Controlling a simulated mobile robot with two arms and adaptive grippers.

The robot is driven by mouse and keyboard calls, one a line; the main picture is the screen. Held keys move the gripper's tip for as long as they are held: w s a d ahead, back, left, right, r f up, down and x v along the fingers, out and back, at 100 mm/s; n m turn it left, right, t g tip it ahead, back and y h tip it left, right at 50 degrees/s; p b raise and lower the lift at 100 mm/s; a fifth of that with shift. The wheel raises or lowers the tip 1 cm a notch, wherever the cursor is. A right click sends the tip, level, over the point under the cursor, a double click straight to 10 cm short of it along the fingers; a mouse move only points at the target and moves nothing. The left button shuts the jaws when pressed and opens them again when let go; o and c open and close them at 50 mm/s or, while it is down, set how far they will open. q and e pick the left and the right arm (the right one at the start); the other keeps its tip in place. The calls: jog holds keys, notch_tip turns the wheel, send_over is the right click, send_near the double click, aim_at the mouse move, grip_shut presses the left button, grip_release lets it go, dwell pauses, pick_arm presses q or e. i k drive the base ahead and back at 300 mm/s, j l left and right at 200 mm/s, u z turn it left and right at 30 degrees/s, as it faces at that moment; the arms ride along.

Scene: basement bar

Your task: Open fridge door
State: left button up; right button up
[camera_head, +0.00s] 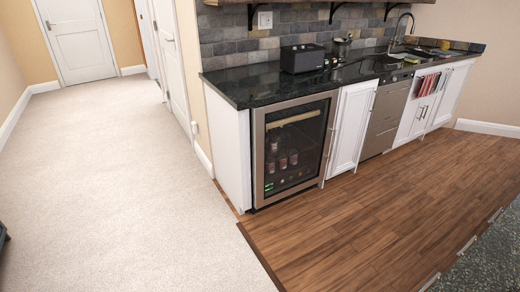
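The fridge (294,149) is a low glass-fronted unit with a steel frame, set under the dark counter at its left end. Its door (312,135) looks shut. A vertical bar handle (330,142) runs along the right edge of the door. Several bottles show dimly through the glass, and small green lights glow at its lower left. Neither of my grippers is in view, so I cannot tell their state.
A black counter (255,84) holds a black toaster (302,58) and a sink with a tap (401,30). White cabinets (352,123) and a steel dishwasher (387,112) stand right of the fridge. The wooden floor (390,195) before it and the carpet (110,180) at left are clear.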

aim_at(258, 115)
jog(key=i+j+z, duration=0.6)
jog(key=i+j, duration=0.1)
jog(key=j, duration=0.1)
